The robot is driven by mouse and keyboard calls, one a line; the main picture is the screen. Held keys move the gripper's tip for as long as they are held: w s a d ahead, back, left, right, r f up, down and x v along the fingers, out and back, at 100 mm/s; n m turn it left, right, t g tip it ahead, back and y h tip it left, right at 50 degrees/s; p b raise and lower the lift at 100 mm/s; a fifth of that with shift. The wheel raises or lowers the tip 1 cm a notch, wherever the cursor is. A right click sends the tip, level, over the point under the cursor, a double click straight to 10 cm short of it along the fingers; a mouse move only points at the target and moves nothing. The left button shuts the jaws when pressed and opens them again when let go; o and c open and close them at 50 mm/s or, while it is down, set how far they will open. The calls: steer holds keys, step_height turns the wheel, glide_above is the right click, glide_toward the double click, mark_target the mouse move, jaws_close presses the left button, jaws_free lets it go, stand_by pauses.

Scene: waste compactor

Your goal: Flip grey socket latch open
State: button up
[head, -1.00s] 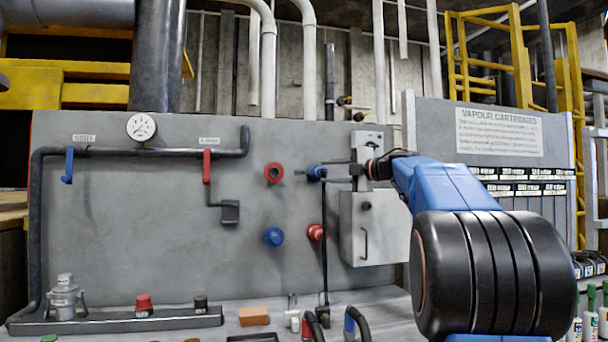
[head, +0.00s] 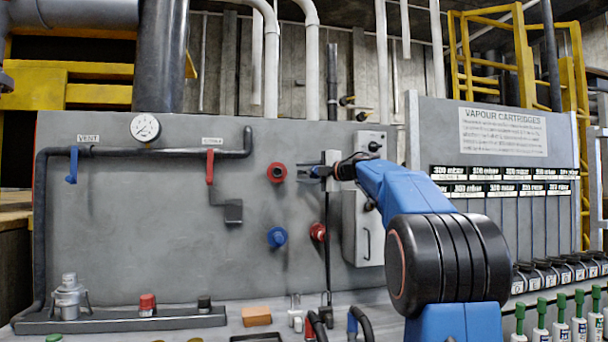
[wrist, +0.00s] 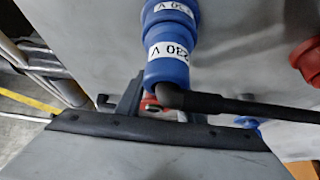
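A blue plug-and-socket (wrist: 170,50) with "230 V" labels fills the upper middle of the wrist view, with a black cable (wrist: 250,107) running off to the right. In the head view the blue socket (head: 319,171) sits on the grey panel, partly covered by my gripper. My gripper (wrist: 158,102) is close beside the blue plug, below it in the wrist view; its two dark fingers appear apart, with a small reddish part showing between them. Whether they touch anything is unclear. I cannot make out a grey latch clearly in either view.
On the panel are a red socket (head: 277,172), a lower blue socket (head: 277,237) and a lower red socket (head: 318,232). A grey box (head: 363,230) stands right of them, under my arm. Pipes with a blue lever (head: 72,165) and red lever (head: 210,166) are left.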

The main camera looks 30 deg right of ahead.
steer(key=shift+c, duration=0.3)
jaws_close()
steer(key=shift+a+h, duration=0.1)
steer(key=shift+h, duration=0.2)
steer(key=shift+w+a+m+h, duration=0.1)
steer(key=shift+w+m+h, duration=0.15)
steer(key=shift+m+h, duration=0.5)
steer(key=shift+w+m+t+h, duration=0.15)
steer(key=shift+m+t+h, duration=0.3)
steer(key=shift+h, duration=0.4)
